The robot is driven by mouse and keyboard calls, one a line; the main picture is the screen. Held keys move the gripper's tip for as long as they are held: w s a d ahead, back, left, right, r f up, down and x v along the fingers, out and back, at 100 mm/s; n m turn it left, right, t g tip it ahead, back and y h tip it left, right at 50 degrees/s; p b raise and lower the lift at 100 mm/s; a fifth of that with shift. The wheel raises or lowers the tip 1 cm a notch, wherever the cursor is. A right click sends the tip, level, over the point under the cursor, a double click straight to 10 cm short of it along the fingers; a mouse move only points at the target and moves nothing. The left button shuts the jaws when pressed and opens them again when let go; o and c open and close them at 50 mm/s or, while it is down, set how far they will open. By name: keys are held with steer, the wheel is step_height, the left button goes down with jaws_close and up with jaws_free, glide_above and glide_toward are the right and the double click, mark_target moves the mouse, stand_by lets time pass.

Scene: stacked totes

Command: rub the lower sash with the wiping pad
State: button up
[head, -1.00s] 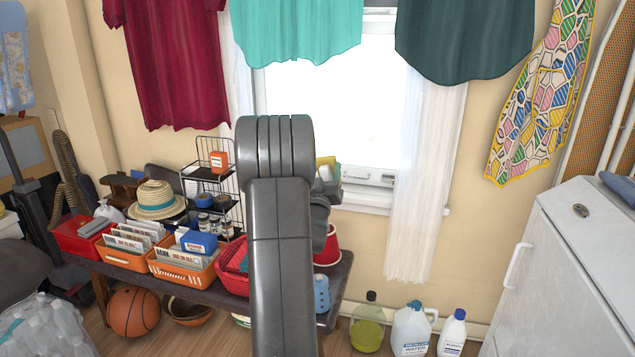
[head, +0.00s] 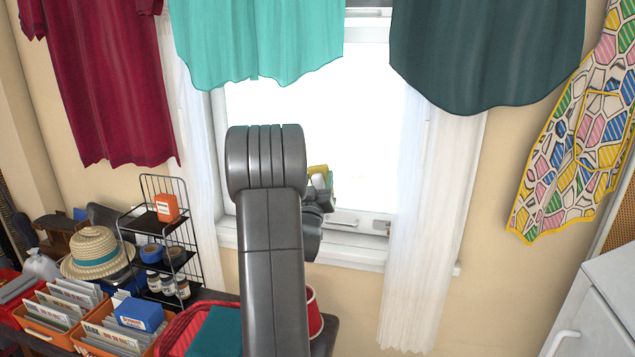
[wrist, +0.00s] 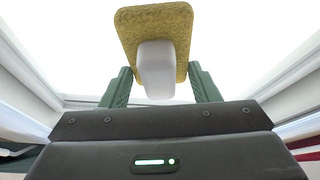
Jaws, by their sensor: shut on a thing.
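The wiping pad (wrist: 128,22) is a yellow rectangular sponge with a white handle (wrist: 157,70). My gripper (wrist: 160,88) is shut on the handle, its green fingers on either side, in the wrist view. In the head view my gripper (head: 322,185) is small and partly hidden behind my arm, with a yellow bit of the pad (head: 317,169) showing. The lower sash (head: 345,222) is the white-framed lower part of the bright window. The pad is in front of its glass; I cannot tell whether it touches.
A white curtain (head: 427,210) hangs right of the window, and hung shirts (head: 257,40) cover its top. A wire rack (head: 165,190) and orange baskets (head: 50,335) stand lower left. A white cabinet (head: 605,310) is at lower right.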

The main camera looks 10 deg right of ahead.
steer(key=shift+p+x, duration=0.5)
steer(key=shift+x, duration=0.35)
steer(key=w, duration=0.1)
steer(key=w+d+p, duration=0.1)
steer(key=w, duration=0.1)
steer(key=shift+d+f+p, duration=0.2)
steer(key=shift+d+p, duration=0.05)
steer(key=shift+p, duration=0.05)
steer(key=shift+w+d+f, duration=0.1)
steer(key=shift+w+d, duration=0.1)
steer(key=shift+w, duration=0.3)
steer(key=shift+w+d, duration=0.35)
steer(key=shift+w, duration=0.55)
